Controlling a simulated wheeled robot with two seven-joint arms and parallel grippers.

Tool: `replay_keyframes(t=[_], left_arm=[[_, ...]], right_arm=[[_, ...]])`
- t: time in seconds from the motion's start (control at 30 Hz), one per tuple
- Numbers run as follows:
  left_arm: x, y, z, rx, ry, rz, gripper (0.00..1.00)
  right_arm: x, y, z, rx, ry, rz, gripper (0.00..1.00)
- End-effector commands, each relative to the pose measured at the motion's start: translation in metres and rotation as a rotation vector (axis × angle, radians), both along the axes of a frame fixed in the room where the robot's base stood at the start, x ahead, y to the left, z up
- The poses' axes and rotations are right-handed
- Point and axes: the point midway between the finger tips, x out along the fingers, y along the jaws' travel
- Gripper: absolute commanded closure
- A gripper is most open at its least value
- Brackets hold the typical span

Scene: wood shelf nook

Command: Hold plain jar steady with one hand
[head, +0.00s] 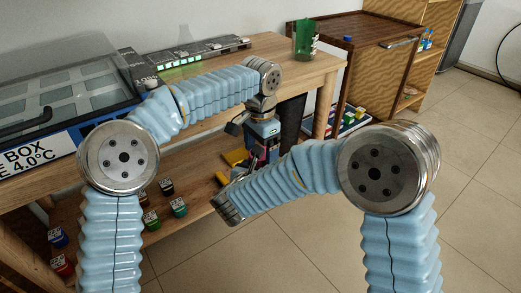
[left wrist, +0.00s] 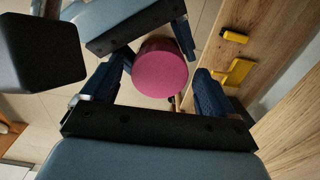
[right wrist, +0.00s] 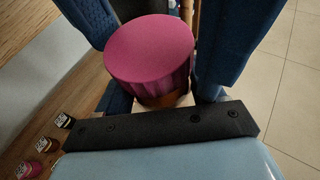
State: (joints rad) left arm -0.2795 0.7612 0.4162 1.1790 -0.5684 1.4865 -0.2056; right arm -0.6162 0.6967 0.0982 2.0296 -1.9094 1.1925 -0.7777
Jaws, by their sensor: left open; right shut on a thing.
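The jar (right wrist: 150,50) has a round magenta lid and a brownish body below it. In the right wrist view it stands between the dark blue fingers of my right gripper (right wrist: 165,40), which is shut on it. Its lid also shows in the left wrist view (left wrist: 160,72). There my left gripper (left wrist: 160,80) is open, with its fingers on either side of the lid; I cannot tell whether they touch it. In the head view both grippers meet in front of the bench, by my left gripper (head: 262,128), and my right forearm hides part of the jar.
Several small jars (head: 166,188) stand on the lower shelf, and yellow pieces (left wrist: 236,72) lie on wood near the grippers. The bench top (head: 285,50) holds a green cup (head: 305,40) and a glass-lidded cold box (head: 60,85). The tiled floor at right is clear.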

Motion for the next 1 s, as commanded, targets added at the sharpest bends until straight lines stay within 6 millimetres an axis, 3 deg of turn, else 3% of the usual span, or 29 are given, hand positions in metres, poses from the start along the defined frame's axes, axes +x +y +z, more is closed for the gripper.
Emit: replay_keyframes(t=[0.17,0.5,0.77,0.9,1.0], left_arm=[[0.000,0.000,0.003,0.000,-0.001,0.000,0.12],[0.000,0.000,0.042,-0.001,-0.001,0.001,0.12],[0.000,0.000,0.045,0.000,0.001,0.000,0.12],[0.000,0.000,0.046,0.000,0.000,0.020,0.26],[0.000,-0.001,0.049,-0.001,0.000,0.120,0.26]], right_arm=[[0.000,0.000,0.001,0.001,-0.002,0.001,1.00],[0.000,0.000,0.001,0.001,-0.002,0.001,1.00],[0.000,0.000,0.001,0.001,-0.002,0.001,1.00],[0.000,0.000,0.001,0.001,-0.002,0.001,1.00],[0.000,0.000,0.001,0.001,-0.002,0.001,1.00]])
